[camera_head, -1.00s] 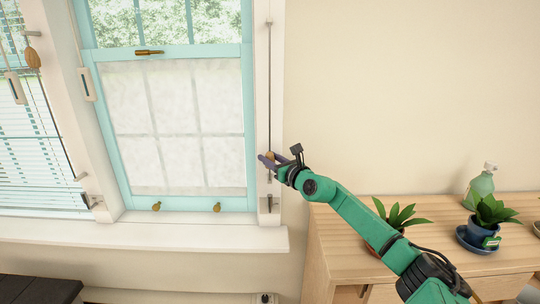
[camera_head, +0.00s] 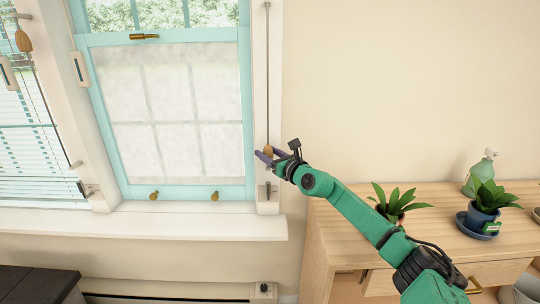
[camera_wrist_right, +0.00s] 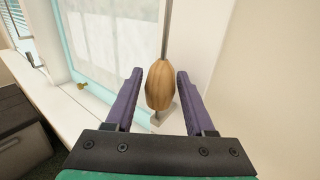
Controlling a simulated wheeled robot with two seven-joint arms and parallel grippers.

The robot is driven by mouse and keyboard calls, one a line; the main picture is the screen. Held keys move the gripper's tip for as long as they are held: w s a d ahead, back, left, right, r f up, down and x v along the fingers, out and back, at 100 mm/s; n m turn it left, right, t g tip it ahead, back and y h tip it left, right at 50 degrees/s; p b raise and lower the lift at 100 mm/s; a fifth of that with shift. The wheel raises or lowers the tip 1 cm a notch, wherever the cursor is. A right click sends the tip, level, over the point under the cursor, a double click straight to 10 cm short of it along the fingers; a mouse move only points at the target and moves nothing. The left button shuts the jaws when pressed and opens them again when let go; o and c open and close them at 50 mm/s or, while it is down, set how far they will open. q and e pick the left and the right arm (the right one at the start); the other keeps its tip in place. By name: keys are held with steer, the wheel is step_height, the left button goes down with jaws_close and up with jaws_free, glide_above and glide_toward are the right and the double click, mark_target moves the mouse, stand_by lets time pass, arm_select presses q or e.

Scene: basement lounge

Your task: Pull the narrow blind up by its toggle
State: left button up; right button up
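A pale, see-through blind (camera_head: 178,110) covers the lower part of the turquoise window. A wooden toggle (camera_head: 268,149) hangs on a thin dark cord (camera_head: 267,80) along the white frame right of that window. My right gripper (camera_head: 265,155) is at the toggle. In the right wrist view the brown toggle (camera_wrist_right: 159,86) hangs upright between the two purple fingers of the right gripper (camera_wrist_right: 159,76). The fingers are apart, with a gap on each side of the toggle. My left gripper is not in view.
A slatted blind (camera_head: 28,150) with another wooden toggle (camera_head: 23,40) is at the left. A wooden cabinet (camera_head: 345,215) at the right bears potted plants (camera_head: 483,200) and a green bottle (camera_head: 490,168). A dark chest (camera_head: 35,284) stands below the white sill (camera_head: 140,224).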

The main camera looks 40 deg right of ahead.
steer(key=shift+s, duration=0.15)
steer(key=shift+s+d+p, duration=0.15)
steer(key=shift+s+p, duration=0.15)
steer(key=shift+s, duration=0.25)
steer(key=shift+s+r, duration=0.1)
steer(key=shift+s, duration=0.6)
steer(key=shift+s+a+p, duration=0.15)
steer(key=shift+s+p, duration=0.2)
steer(key=shift+s, duration=0.35)
steer(key=shift+s+a+p, duration=0.1)
steer(key=shift+s+p, duration=0.2)
steer(key=shift+s, duration=0.35)
glide_toward(271, 155)
steer(key=s, duration=0.2)
steer(key=shift+s, duration=0.4)
steer(key=shift+a, duration=0.1)
